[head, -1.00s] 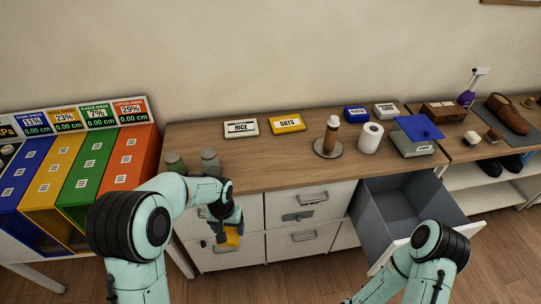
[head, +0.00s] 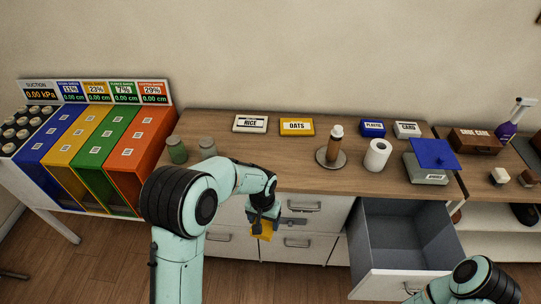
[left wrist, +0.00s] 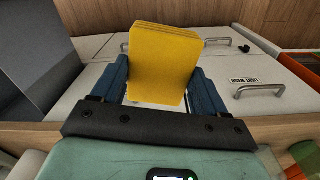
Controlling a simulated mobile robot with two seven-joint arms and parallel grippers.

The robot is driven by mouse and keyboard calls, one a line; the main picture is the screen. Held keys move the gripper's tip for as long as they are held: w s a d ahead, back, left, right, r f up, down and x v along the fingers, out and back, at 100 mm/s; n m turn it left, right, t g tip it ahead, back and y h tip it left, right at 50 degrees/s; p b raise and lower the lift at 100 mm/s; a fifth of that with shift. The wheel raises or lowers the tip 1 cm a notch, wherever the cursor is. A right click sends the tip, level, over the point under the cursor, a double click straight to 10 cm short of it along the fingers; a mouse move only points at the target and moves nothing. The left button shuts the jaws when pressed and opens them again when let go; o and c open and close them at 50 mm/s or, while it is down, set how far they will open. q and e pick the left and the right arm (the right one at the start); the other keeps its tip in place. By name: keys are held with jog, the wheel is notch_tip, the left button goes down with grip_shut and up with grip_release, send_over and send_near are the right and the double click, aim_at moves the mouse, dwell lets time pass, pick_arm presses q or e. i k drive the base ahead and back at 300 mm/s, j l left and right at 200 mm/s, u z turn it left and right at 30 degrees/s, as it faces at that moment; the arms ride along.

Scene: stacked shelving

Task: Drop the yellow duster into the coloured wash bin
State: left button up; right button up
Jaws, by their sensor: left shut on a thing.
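The yellow duster (head: 262,230) is a folded yellow cloth held in front of the white cabinet's drawers. It fills the middle of the left wrist view (left wrist: 163,55), upright between the blue fingers. My left gripper (head: 264,214) is shut on it, clear of the counter top. An open drawer (head: 405,235) with a grey, empty-looking inside stands out to the right of the gripper. A small drawer label (left wrist: 244,81) shows upside down in the left wrist view and seems to read "LIGHT WASH". I cannot tell which container is the coloured wash bin. My right gripper is out of view.
Blue, yellow, green and orange (head: 140,150) slanted bins stand at the left. The wooden counter (head: 270,155) carries boxes, a brown bottle (head: 336,143), a paper roll (head: 377,155) and a blue-lidded box (head: 428,175). Closed drawers lie behind the duster.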

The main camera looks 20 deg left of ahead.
aim_at(382, 251)
jog(key=i+l, duration=0.1)
jog(key=l, duration=0.35)
jog(key=i+l, duration=0.1)
jog(key=l, duration=0.4)
jog(key=i+l, duration=0.1)
jog(key=l, duration=0.35)
jog(key=i+l, duration=0.1)
jog(key=l, duration=0.35)
jog(key=i+l, duration=0.55)
jog(key=i+l+u, duration=0.05)
jog(key=l, duration=0.05)
